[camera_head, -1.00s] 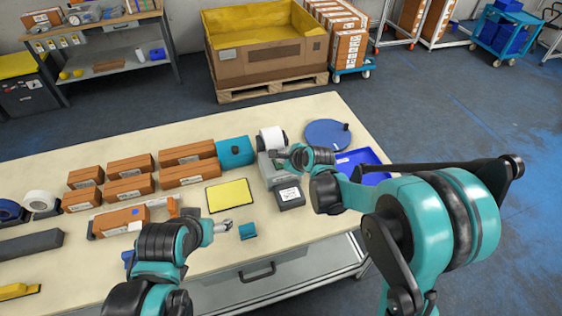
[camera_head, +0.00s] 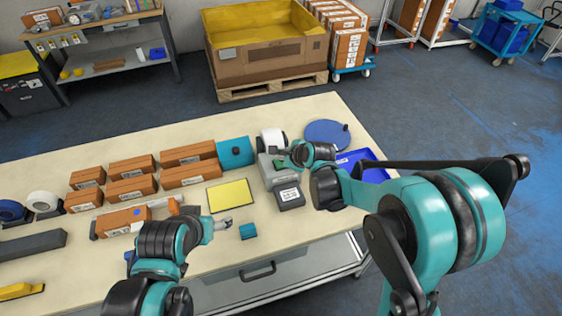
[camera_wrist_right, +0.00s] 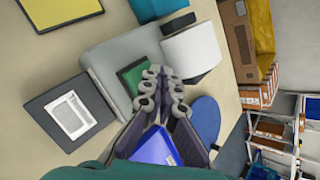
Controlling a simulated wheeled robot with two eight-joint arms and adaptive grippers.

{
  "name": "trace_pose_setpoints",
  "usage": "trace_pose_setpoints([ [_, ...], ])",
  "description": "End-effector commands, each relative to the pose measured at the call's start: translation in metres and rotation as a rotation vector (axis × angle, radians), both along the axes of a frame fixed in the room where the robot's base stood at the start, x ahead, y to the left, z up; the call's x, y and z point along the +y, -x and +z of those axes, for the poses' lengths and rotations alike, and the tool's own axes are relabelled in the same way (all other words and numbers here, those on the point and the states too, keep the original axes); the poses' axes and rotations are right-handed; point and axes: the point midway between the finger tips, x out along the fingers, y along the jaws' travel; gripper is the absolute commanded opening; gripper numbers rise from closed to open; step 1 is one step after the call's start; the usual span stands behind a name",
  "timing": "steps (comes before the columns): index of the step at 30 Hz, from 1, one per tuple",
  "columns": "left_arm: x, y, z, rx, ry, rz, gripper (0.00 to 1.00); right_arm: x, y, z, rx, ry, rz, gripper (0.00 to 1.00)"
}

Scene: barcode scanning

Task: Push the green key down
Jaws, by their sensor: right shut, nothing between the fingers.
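The green key (camera_wrist_right: 132,76) shows in the right wrist view as a green patch on top of a grey printer-like device (camera_wrist_right: 103,57), partly hidden behind my fingers. The device also stands on the table in the head view (camera_head: 266,172). My right gripper (camera_wrist_right: 161,76) is shut and empty, its fingertips beside the green key's right edge in that view. I cannot tell whether they touch it. In the head view the right gripper (camera_head: 281,159) is over the device. My left gripper (camera_head: 226,222) is low over the table near a small teal block (camera_head: 248,231); its opening is unclear.
A dark block with a white label (camera_head: 289,196) sits in front of the device and a white roll (camera_head: 272,139) behind it. A blue disc (camera_head: 327,132) and blue tray (camera_head: 372,174) are to the right. Brown boxes (camera_head: 190,173) and a yellow pad (camera_head: 229,194) lie left.

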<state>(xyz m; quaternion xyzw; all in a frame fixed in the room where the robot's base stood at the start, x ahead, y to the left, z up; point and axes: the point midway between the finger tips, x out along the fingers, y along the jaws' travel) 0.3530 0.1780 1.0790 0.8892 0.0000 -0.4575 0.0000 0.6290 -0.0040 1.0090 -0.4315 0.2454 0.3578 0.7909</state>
Motion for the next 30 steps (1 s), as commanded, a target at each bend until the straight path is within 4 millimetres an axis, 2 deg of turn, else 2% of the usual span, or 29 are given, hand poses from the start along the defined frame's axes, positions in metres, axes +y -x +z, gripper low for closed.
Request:
trace_pose_setpoints([
  [16, 0.0, 0.0, 0.035, 0.0, 0.0, 0.0, 0.73, 0.0, 0.0, 0.048, 0.0, 0.0, 0.0, 0.0],
  [30, 0.0, 0.0, 0.036, 0.0, 0.0, 0.0, 0.73, 0.0, 0.0, 0.05, 0.0, 0.0, 0.0, 0.0],
])
